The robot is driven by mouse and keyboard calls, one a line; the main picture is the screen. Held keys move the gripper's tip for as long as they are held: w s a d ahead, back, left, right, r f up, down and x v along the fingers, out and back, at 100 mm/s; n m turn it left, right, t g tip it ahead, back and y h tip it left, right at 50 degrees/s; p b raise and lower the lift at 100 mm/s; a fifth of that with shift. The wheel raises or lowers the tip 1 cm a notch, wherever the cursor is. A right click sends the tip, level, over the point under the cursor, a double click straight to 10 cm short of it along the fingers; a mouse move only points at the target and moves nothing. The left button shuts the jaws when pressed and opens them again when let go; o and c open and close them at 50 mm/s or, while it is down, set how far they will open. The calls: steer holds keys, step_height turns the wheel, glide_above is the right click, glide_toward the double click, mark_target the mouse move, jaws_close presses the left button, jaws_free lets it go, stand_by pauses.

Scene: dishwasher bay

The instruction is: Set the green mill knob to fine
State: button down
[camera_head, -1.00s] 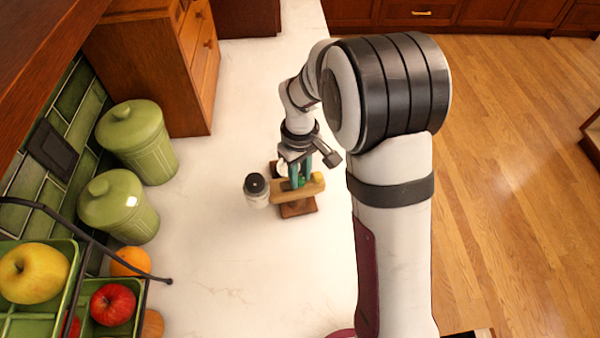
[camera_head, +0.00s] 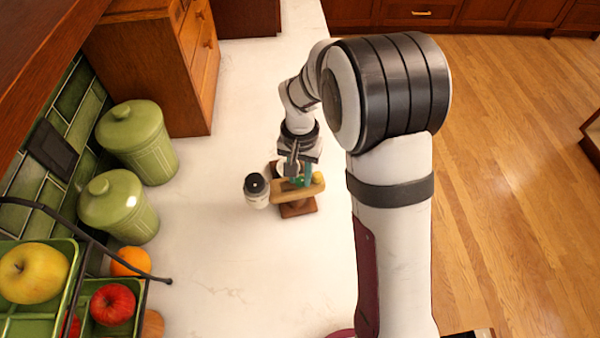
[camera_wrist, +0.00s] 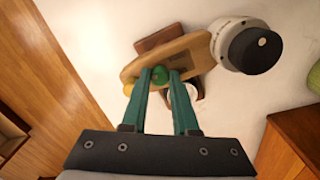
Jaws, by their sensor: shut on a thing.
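The green mill knob (camera_wrist: 160,75) sits on a tan wooden board (camera_wrist: 190,58), and a yellow knob (camera_wrist: 128,89) is at the board's end. My gripper (camera_wrist: 163,80) has its two green fingers shut on the green knob, one on either side. In the head view, my gripper (camera_head: 300,180) reaches down to the board (camera_head: 290,193), and the fingers hide much of the knob. The board stands on a brown wooden base (camera_head: 297,208). Which setting the knob points at cannot be read; small markings on the board are too blurred.
A white jar with a black lid (camera_head: 257,190) stands close to the board's left end. Two green canisters (camera_head: 138,140) and fruit in green trays (camera_head: 112,304) are further left. A wooden drawer cabinet (camera_head: 150,65) stands behind. The counter in front is clear.

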mark_target(300, 178)
steer(key=m, duration=0.3)
steer(key=shift+m, duration=2.2)
steer(key=c, duration=0.7)
jaws_free()
step_height(300, 178, up, 16)
steer(key=shift+f, duration=0.1)
